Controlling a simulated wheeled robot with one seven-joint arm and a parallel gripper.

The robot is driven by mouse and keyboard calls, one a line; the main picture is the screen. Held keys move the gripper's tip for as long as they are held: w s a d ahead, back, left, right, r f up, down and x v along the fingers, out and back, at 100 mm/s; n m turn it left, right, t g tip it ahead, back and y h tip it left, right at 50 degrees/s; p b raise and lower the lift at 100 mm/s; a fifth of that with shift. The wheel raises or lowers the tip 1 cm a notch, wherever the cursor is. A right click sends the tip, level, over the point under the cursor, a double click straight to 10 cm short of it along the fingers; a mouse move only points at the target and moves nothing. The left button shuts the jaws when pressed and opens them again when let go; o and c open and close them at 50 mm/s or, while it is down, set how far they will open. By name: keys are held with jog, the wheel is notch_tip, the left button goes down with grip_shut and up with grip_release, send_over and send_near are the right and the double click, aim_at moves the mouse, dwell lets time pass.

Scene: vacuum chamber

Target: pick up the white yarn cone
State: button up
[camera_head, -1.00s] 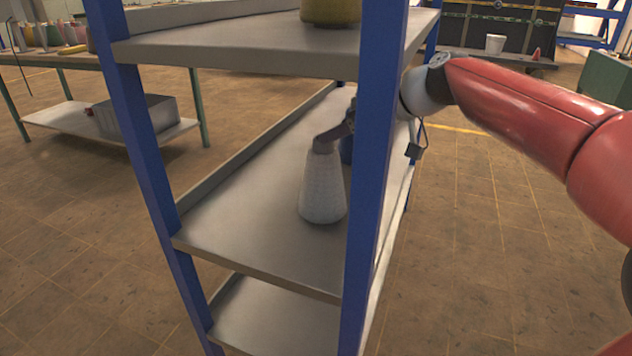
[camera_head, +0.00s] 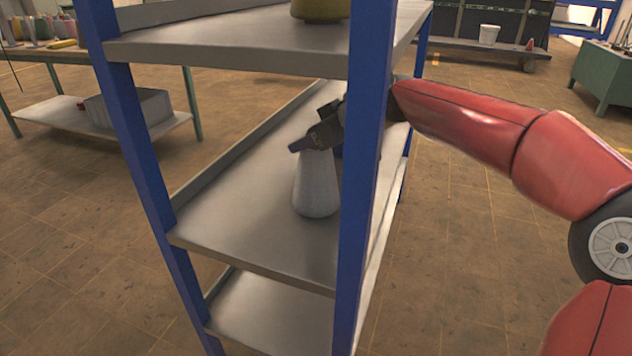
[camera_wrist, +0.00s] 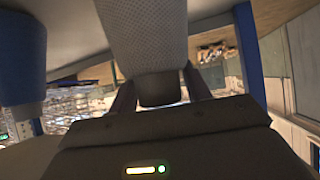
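The white yarn cone (camera_head: 316,185) stands upright on the middle shelf (camera_head: 255,240) of the blue-posted rack. My gripper (camera_head: 312,140) is at the cone's top in the head view and hides its tip. In the wrist view the white cone (camera_wrist: 145,30) hangs down from the top of the picture, and its dark tip (camera_wrist: 158,90) lies between the two fingers of my gripper (camera_wrist: 160,88). The fingers are apart, one on each side of the tip. I cannot see a firm grip on it.
A blue cone (camera_wrist: 20,60) stands close beside, at the left of the wrist view. The rack's front blue post (camera_head: 365,180) stands between the head camera and my forearm. The upper shelf (camera_head: 240,48) is above and carries a yellow cone (camera_head: 320,8). The shelf's left part is clear.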

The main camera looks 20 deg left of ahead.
jog(key=shift+f, duration=0.1)
grip_shut()
dwell(0.3)
